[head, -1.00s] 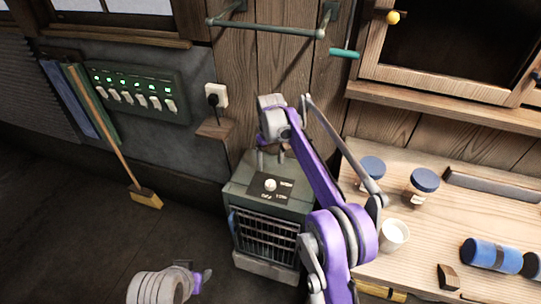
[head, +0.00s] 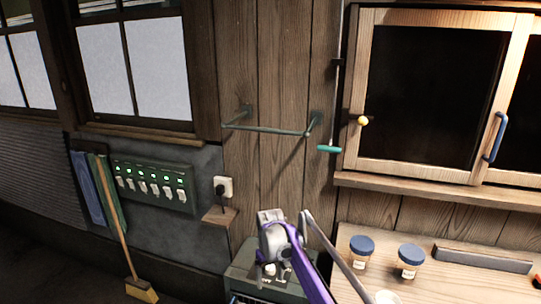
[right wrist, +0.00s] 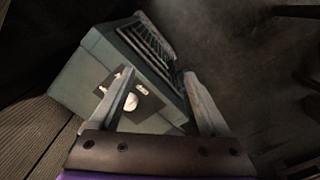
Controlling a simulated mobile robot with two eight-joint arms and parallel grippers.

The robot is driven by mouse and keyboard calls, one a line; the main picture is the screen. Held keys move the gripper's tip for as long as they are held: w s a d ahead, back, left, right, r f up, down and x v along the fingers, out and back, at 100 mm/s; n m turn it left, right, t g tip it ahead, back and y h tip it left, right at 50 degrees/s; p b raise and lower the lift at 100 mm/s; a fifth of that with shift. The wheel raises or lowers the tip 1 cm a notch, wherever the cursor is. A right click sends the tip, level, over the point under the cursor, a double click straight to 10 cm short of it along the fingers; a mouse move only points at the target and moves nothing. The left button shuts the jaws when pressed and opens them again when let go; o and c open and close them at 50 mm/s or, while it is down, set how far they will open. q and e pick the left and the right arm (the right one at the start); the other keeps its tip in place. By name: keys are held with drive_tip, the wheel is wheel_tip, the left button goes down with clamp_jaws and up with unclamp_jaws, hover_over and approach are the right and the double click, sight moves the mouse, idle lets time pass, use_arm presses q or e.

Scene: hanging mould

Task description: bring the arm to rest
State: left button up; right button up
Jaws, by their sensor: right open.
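My right arm is purple and grey and reaches up from the bottom of the head view. Its gripper (head: 270,270) hangs over the top of a green heater-like box (head: 243,262). In the right wrist view the two fingers of the right gripper (right wrist: 162,100) are spread apart with nothing held between them. The box (right wrist: 75,85) lies beyond the fingers, with a white knob (right wrist: 130,102) on a dark panel seen between them and a grille on its side. I cannot tell the exact gap between fingertips and box. My left gripper is not in view.
A wooden bench (head: 445,285) with blue-lidded jars (head: 410,260) stands right of the arm. A wall rail (head: 265,129), a teal-handled rod (head: 329,149) and a cabinet (head: 430,90) are above. A switch panel (head: 153,185), an outlet (head: 224,187) and a broom (head: 120,240) are left.

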drive_tip(key=s+d+r+m+t, duration=0.1)
drive_tip(key=s+d+r, duration=0.45)
drive_tip(key=s, duration=0.25)
drive_tip(key=s+d+r+m+t, duration=0.2)
drive_tip(key=s+d+r, duration=0.3)
drive_tip(key=s+d, duration=0.15)
drive_tip(key=s+d+f, duration=0.2)
drive_tip(key=s, duration=0.5)
drive_tip(key=s+d+f+m+t, duration=0.1)
drive_tip(key=s+f, duration=0.2)
drive_tip(key=s, duration=0.5)
drive_tip(key=s+d+f+m+t, duration=0.1)
drive_tip(key=s+d+f, duration=0.1)
drive_tip(key=s, duration=0.6)
drive_tip(key=shift+s+d+f, duration=0.25)
drive_tip(key=shift+d+f, duration=0.1)
drive_tip(key=shift+f, duration=0.3)
